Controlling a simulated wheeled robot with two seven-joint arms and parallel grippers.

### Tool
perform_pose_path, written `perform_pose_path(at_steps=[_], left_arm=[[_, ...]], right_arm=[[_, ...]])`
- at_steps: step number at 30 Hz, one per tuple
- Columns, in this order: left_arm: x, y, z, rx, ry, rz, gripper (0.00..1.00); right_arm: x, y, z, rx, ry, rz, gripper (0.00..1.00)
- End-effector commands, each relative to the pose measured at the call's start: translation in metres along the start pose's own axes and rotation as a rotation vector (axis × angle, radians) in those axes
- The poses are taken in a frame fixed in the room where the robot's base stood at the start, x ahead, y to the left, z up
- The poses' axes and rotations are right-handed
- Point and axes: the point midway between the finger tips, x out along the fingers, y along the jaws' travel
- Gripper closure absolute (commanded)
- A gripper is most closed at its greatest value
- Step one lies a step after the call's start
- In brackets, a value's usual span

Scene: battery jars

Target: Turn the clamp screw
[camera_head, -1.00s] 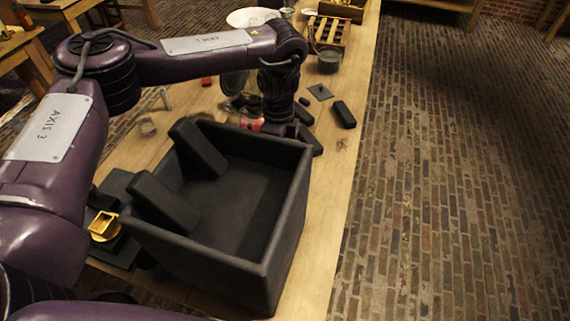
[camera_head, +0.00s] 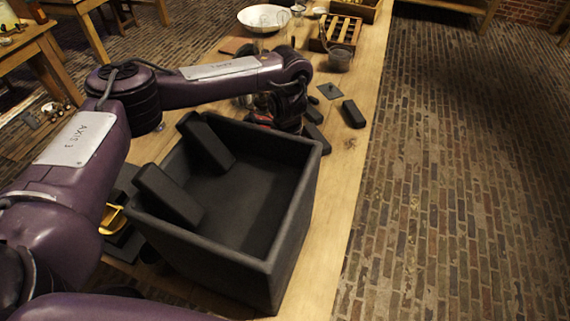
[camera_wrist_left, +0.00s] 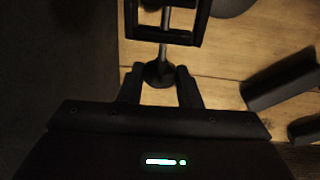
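In the left wrist view, the clamp is a dark rectangular frame (camera_wrist_left: 166,36) with a grey screw rod (camera_wrist_left: 164,53) running through it. The rod ends in a dark, flared round piece. My left gripper (camera_wrist_left: 161,73) is open, with one finger on each side of that round piece; I cannot tell whether either finger touches it. In the head view my left gripper, at the end of the purple arm, is behind the far wall of the black box, and the clamp is hidden there. My right gripper is not in view.
The open black box (camera_head: 285,225) fills the near table (camera_head: 335,165), with two dark blocks leaning inside. A dark block (camera_head: 353,114) lies to its right. The right table edge is clear.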

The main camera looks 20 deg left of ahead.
Motion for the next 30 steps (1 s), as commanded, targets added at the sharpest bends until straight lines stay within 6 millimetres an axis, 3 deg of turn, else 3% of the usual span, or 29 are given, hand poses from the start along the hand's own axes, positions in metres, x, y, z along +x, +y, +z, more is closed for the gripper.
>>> perform_pose_path(at_steps=[3, 7, 17, 23, 30], left_arm=[[0.0, 0.0, 0.0, 0.0, 0.0, 0.0, 0.92], [-0.002, 0.0, -0.001, 0.001, 0.0, 0.013, 0.92], [0.001, 0.001, -0.001, 0.002, -0.005, 0.149, 0.92], [0.009, 0.004, 0.0, 0.003, -0.009, 0.232, 0.92], [0.003, -0.002, 0.0, 0.001, -0.003, 0.255, 0.92]], right_arm=[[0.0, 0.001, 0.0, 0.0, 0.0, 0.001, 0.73], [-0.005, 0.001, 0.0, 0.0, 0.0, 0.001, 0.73], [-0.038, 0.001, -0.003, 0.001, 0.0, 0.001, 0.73], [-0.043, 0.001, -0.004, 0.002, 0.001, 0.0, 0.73], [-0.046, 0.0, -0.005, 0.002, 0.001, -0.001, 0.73]])
